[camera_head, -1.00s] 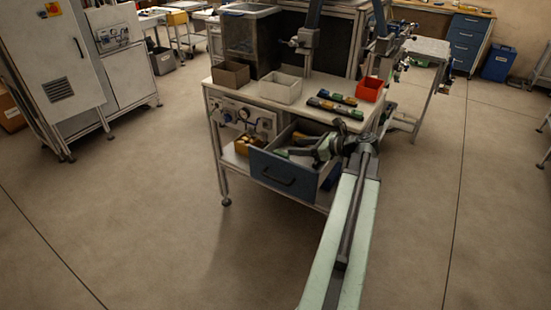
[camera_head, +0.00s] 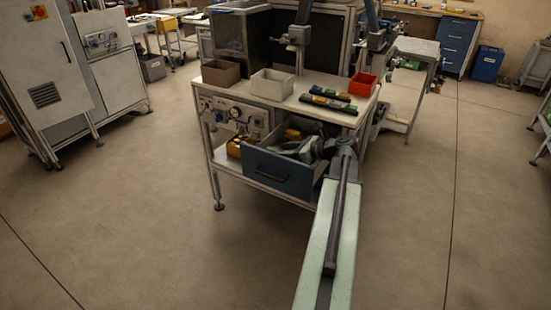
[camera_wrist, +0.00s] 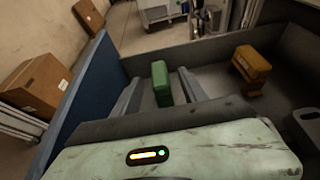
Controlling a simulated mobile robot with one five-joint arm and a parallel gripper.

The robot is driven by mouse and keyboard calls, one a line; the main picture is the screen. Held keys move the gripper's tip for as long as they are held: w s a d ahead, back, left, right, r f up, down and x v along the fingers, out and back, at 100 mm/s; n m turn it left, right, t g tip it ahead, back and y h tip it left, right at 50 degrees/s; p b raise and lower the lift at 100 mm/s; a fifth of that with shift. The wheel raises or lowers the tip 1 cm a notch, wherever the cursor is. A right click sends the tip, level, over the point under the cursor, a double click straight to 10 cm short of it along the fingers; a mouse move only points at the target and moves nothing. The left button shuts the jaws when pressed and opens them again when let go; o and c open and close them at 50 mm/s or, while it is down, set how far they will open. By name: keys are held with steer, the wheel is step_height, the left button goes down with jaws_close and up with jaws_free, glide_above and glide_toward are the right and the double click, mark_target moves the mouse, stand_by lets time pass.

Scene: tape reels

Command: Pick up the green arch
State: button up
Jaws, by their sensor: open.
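The green arch (camera_wrist: 161,84) stands in the open drawer, seen in the wrist view as a narrow green block. My gripper (camera_wrist: 160,77) is open, with one grey finger on each side of it. A gap seems to show on each side, and I cannot tell whether either finger touches it. In the head view my gripper (camera_head: 318,148) is down inside the blue-fronted drawer (camera_head: 282,176). The green arch cannot be made out there, behind the drawer front and my arm.
An orange arch-like block (camera_wrist: 250,69) lies in the drawer, right of the green one. The drawer's blue front wall (camera_wrist: 92,88) is close on the left. The bench top (camera_head: 238,100) above holds a brown bin, a white bin (camera_head: 272,84) and a red bin (camera_head: 362,84).

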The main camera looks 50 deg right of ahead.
mark_target(277, 150)
steer(key=x, duration=0.3)
steer(key=shift+b, duration=0.3)
jaws_close()
step_height(277, 150, up, 10)
steer(key=p, duration=1)
steer(key=shift+r, duration=0.15)
